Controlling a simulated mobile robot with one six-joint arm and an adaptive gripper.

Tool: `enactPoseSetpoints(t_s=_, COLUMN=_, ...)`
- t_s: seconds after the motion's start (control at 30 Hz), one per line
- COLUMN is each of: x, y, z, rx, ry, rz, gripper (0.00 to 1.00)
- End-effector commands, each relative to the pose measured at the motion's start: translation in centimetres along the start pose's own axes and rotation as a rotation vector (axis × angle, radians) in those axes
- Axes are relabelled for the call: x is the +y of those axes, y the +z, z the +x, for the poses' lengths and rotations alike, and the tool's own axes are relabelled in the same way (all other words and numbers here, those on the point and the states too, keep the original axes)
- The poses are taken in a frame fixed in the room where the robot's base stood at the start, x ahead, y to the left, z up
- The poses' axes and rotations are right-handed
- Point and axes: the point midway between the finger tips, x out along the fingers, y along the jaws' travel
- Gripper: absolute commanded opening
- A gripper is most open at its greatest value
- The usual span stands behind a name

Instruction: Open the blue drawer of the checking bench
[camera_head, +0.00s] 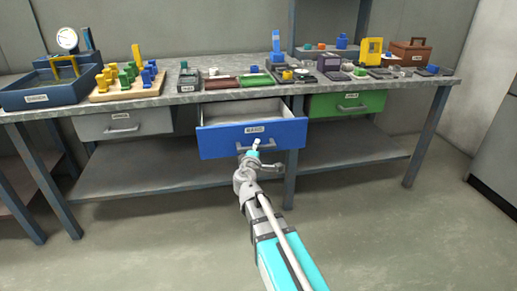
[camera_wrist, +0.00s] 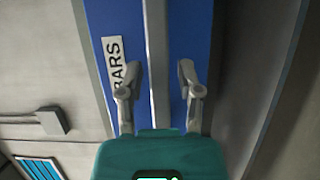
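The blue drawer (camera_head: 286,136) of the checking bench (camera_head: 225,96) stands pulled out, with its empty-looking inside showing behind the front. Its grey bar handle (camera_head: 271,145) is partly hidden by my gripper (camera_head: 254,148) in the head view. In the wrist view the blue front (camera_wrist: 195,35) fills the middle, with a white label reading "BARS" (camera_wrist: 114,62). The grey handle bar (camera_wrist: 156,50) runs between the two fingers of my gripper (camera_wrist: 158,82). The fingers are apart, with a gap on each side of the bar.
A lower shelf (camera_head: 150,171) runs beneath. Blocks, trays and a toolbox (camera_head: 411,52) crowd the benchtop. The floor (camera_head: 390,235) in front is clear.

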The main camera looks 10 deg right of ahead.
Motion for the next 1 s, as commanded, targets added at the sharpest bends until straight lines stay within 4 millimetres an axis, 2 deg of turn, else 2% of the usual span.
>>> enactPoseSetpoints(t_s=0.47, x=0.0, y=0.1, z=-0.3, rx=0.000, ry=0.000, rz=0.000, gripper=0.57)
enactPoseSetpoints(t_s=0.67, x=0.0, y=0.2, z=-2.0, rx=-0.001, ry=0.000, rz=0.000, gripper=0.57)
enactPoseSetpoints(t_s=1.0, x=0.0, y=0.1, z=-6.3, rx=0.001, ry=0.000, rz=0.000, gripper=0.57)
